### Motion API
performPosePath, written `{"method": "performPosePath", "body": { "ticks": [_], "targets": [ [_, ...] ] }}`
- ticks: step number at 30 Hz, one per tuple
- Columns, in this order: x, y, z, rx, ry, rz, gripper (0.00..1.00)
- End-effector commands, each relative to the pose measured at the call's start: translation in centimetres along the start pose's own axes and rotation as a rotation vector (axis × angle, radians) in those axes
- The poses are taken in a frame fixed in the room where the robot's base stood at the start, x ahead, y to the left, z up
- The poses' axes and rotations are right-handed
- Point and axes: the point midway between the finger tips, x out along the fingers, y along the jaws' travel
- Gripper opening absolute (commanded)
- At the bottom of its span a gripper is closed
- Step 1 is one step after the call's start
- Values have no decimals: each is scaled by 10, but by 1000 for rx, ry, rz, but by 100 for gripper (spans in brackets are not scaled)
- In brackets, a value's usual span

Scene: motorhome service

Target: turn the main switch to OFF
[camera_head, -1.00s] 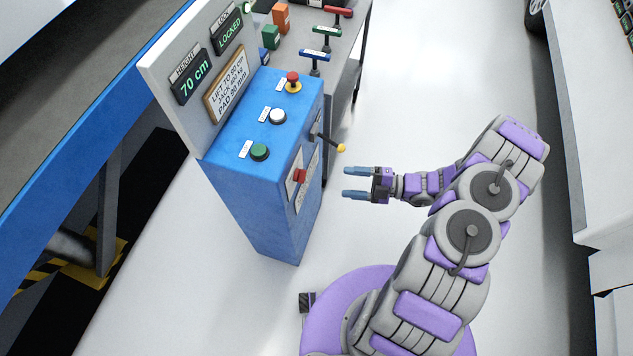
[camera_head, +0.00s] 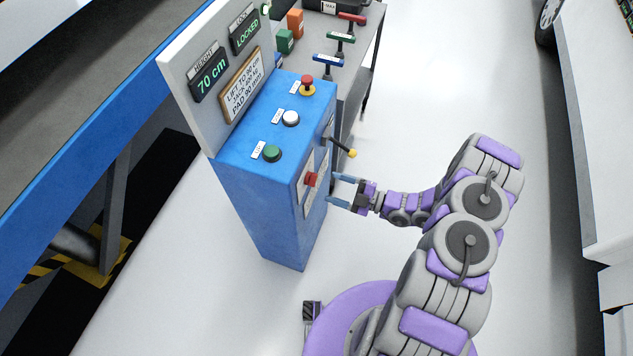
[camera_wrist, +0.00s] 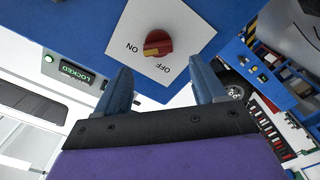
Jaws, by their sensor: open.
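The main switch (camera_head: 311,180) is a red rotary knob on a white plate on the right side face of the blue control cabinet (camera_head: 265,208). In the wrist view the red knob (camera_wrist: 158,43) has a tan pointer mark directed toward the ON label (camera_wrist: 132,47); the OFF label (camera_wrist: 166,68) is beside it. My gripper (camera_head: 337,190) is open, its two blue fingers pointing at the switch from the right. In the wrist view the knob lies ahead of the gap between the fingertips (camera_wrist: 163,78), apart from both. Nothing is held.
A yellow-tipped lever (camera_head: 350,153) sticks out of the same side face, just above and behind my gripper. Green, white and red buttons (camera_head: 290,118) sit on the cabinet top. The display reads LOCKED (camera_head: 245,32). Open floor (camera_head: 430,80) lies to the right.

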Motion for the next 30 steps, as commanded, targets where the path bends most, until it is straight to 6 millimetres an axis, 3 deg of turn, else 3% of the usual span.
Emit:
{"method": "performPosePath", "body": {
  "ticks": [6, 12, 24, 30],
  "targets": [
    [40, -1, 0, -2, 3, -1, 70],
    [62, 0, 0, -2, 2, -1, 70],
    [68, 0, 0, -2, 0, 0, 70],
    [68, 0, 0, -2, 0, 1, 51]
  ]
}}
